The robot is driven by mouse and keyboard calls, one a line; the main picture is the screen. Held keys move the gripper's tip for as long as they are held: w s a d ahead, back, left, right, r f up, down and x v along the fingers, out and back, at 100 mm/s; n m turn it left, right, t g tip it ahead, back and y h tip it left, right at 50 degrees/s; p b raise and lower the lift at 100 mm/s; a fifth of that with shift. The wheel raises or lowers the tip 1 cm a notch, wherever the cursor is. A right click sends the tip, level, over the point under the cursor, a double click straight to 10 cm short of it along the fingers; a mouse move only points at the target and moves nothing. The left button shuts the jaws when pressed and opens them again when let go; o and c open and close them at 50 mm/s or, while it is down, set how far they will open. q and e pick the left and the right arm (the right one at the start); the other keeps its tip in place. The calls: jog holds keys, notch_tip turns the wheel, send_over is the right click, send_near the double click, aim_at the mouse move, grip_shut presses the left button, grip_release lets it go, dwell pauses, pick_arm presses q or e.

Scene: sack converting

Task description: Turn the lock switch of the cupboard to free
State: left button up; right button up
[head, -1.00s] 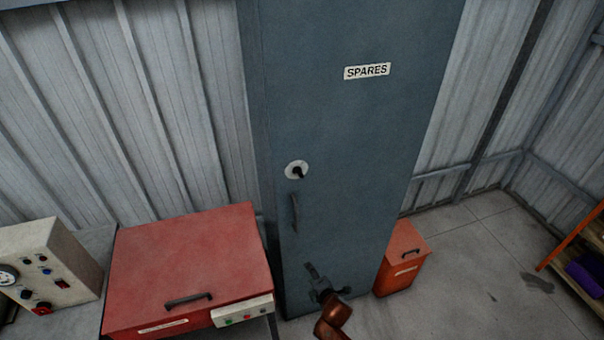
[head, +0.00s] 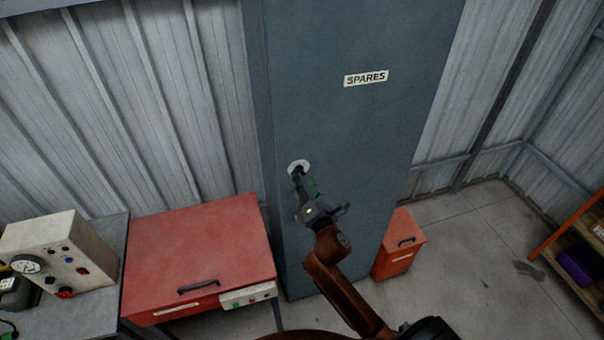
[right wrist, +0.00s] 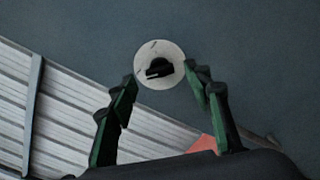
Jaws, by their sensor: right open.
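The blue-grey cupboard (head: 345,130) stands upright with a "SPARES" label, its door shut. Its lock switch is a black knob on a round pale plate (head: 299,165), partly hidden by my gripper in the head view. In the right wrist view the black knob (right wrist: 159,68) shows on the plate, ahead of and between my fingertips. My right gripper (head: 299,177) is open and empty just in front of the plate; its two fingers also show in the right wrist view (right wrist: 163,84), apart from the knob. The door handle is mostly hidden behind the gripper. My left gripper is out of view.
A red chest (head: 200,255) with a black handle stands left of the cupboard. A control box (head: 62,255) sits on a bench at far left. A small orange-red box (head: 399,246) stands on the floor at right, near a shelf (head: 578,235).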

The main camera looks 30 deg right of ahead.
aim_at(300, 171)
jog(key=shift+x, duration=1.4)
jog(key=shift+c, duration=0.4)
jog(key=c, duration=1.1)
jog(key=shift+o, duration=0.2)
